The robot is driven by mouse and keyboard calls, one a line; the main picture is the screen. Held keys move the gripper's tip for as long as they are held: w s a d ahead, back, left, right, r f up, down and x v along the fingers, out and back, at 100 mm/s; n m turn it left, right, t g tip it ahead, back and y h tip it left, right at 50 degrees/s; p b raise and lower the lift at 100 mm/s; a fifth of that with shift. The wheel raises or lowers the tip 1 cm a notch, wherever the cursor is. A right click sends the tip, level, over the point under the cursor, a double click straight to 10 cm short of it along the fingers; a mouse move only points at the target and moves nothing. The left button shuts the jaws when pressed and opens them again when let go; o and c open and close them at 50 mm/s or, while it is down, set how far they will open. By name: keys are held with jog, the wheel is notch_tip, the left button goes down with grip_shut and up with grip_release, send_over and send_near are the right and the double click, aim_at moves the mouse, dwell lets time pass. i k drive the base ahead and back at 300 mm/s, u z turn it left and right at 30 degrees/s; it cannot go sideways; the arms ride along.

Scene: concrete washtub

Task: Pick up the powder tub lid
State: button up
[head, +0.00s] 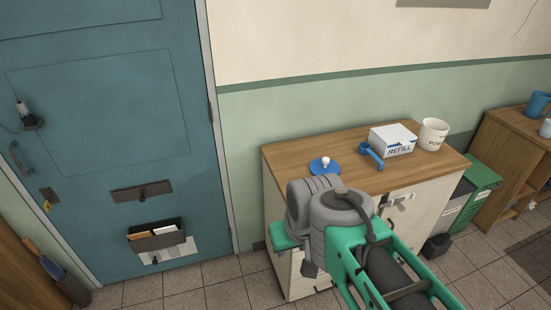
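Nothing visibly touches the lid.
A white REFILL box (392,140) and a blue scoop (371,154) lie between lid and tub. A blue door (105,120) with a letter holder (155,235) is at left. Green and grey bins (482,185) and a wooden shelf unit (500,140) stand at right.

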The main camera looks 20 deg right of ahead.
aim_at(319, 166)
jog(key=u, duration=0.35)
jog(key=i, duration=0.9)
jog(key=u, duration=0.15)
